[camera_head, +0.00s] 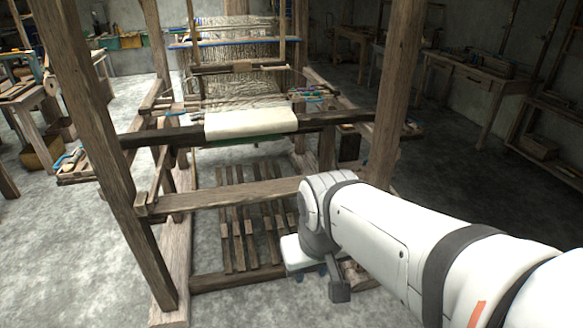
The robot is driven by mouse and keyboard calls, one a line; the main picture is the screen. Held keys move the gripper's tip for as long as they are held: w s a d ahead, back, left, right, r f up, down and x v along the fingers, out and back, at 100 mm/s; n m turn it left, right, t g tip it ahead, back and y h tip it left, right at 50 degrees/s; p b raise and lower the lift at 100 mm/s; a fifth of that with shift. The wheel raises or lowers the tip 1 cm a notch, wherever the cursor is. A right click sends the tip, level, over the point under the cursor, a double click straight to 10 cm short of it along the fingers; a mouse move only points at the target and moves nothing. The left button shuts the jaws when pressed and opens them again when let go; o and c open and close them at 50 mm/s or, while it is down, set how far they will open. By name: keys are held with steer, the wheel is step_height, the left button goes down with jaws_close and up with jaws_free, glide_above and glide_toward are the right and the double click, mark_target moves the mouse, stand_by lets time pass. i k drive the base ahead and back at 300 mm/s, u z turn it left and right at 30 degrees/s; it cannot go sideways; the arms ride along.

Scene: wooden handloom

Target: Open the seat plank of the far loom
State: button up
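A wooden handloom (392,110) fills the middle of the camera_head view, with a roll of cream cloth (250,122) on its front beam. Below the cloth, a wooden plank (225,195) runs level across the front between the posts. It looks like the seat plank, and its right end is hidden behind my arm. My gripper (318,278) hangs at the end of my white arm, in front of and a little below the plank's right part, seemingly apart from it. The finger gap is not clear, so I cannot tell whether it is open or shut. I see no second loom.
Several slatted treadles (250,238) lie under the loom, behind a low crossbar (235,279). The left front post (95,150) leans across the view. A workbench (478,85) stands at the back right. Grey floor (70,260) is clear at the front left.

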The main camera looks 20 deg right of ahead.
mark_target(205, 199)
steer(key=z, duration=0.4)
steer(key=i, duration=0.6)
steer(key=z, duration=0.3)
